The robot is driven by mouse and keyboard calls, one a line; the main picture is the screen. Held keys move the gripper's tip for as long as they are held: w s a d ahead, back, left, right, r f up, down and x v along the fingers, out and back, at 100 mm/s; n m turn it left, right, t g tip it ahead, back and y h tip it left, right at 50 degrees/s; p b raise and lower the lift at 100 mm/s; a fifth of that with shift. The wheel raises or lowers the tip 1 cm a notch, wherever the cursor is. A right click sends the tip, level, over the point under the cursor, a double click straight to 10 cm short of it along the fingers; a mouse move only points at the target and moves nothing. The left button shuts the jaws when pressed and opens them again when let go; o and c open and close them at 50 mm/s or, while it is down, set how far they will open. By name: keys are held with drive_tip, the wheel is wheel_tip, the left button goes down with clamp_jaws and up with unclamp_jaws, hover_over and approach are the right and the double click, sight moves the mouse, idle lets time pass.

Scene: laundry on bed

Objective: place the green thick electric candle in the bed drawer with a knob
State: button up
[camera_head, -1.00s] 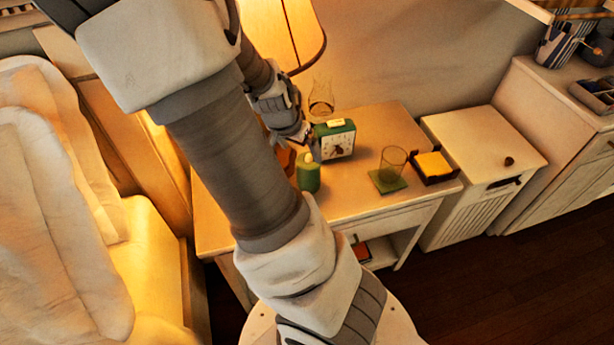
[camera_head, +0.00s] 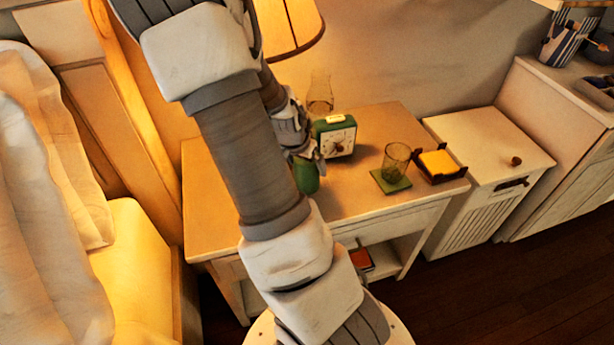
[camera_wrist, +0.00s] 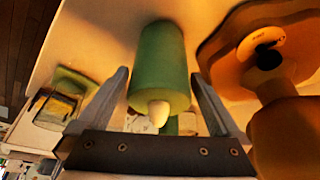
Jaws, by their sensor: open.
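The green thick electric candle (camera_head: 306,177) stands on the bedside table (camera_head: 225,215). My arm partly hides it in the head view. In the wrist view the candle (camera_wrist: 162,62), with its pale flame tip, shows large between the two fingers of my gripper (camera_wrist: 160,92). My gripper (camera_head: 304,152) is open, with one finger on each side of the candle and gaps at both sides. In the head view it is at the candle's upper part. I cannot make out a bed drawer with a knob in these frames.
A green clock (camera_head: 335,137) stands close behind the candle. A glass (camera_head: 395,160) on a green coaster (camera_head: 390,182) and a dark holder with yellow notes (camera_head: 437,163) are to the right. A lamp (camera_head: 288,25) hangs over the back. The bed (camera_head: 145,260) is at left.

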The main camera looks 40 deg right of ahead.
drive_tip(key=shift+d+f, duration=0.2)
drive_tip(key=shift+f, duration=0.2)
drive_tip(key=c, duration=1.5)
